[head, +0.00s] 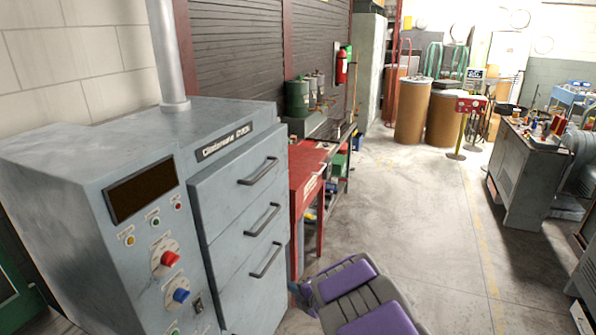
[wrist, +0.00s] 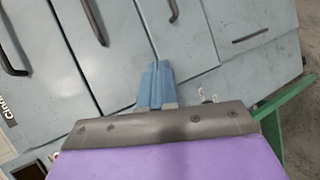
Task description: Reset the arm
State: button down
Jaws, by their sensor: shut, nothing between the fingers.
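My gripper shows in the wrist view as blue fingers (wrist: 154,80) closed together with nothing between them. They point at the front of the grey oven (wrist: 205,25), near its drawers; I cannot tell whether they touch it. In the head view my arm, purple and dark grey, reaches in from the bottom centre. The gripper (head: 303,292) is partly seen there, low and just right of the oven (head: 235,200). The oven's drawers are closed.
A control panel with a red knob (head: 167,259) and a blue knob (head: 181,295) is on the oven. A red table (head: 307,165) stands behind it. Brown barrels (head: 412,110) stand at the back, and a grey workbench (head: 525,180) at the right. The middle floor is clear.

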jog(key=s+d+r+m+h, duration=0.1)
jog(key=d+r+m+h, duration=0.7)
jog(key=d, duration=0.5)
jog(key=s+d+r+m+g+h, duration=0.1)
jog(key=s+d+r+m+h, duration=0.1)
jog(key=s+d+r+m, duration=0.25)
jog(key=s+d+r+m+g+h, duration=0.1)
jog(key=s+d+m+g+h, duration=0.1)
jog(key=s+d+m, duration=0.4)
jog(key=s+a+r+m+g+y, duration=0.1)
jog(key=s+a+m+g, duration=0.1)
jog(key=s, duration=1)
jog(key=s+a+r+m+g+y, duration=0.1)
jog(key=s+a+m+g, duration=0.2)
jog(key=s, duration=0.9)
jog(key=s+a+r+m+g+y, duration=0.1)
jog(key=s+a+g, duration=0.3)
jog(key=s, duration=0.8)
jog(key=shift+s+r+m+y, duration=0.2)
jog(key=shift+m+y, duration=0.1)
jog(key=shift+m, duration=0.35)
jog(key=shift+a, duration=0.4)
jog(key=shift+d, duration=0.15)
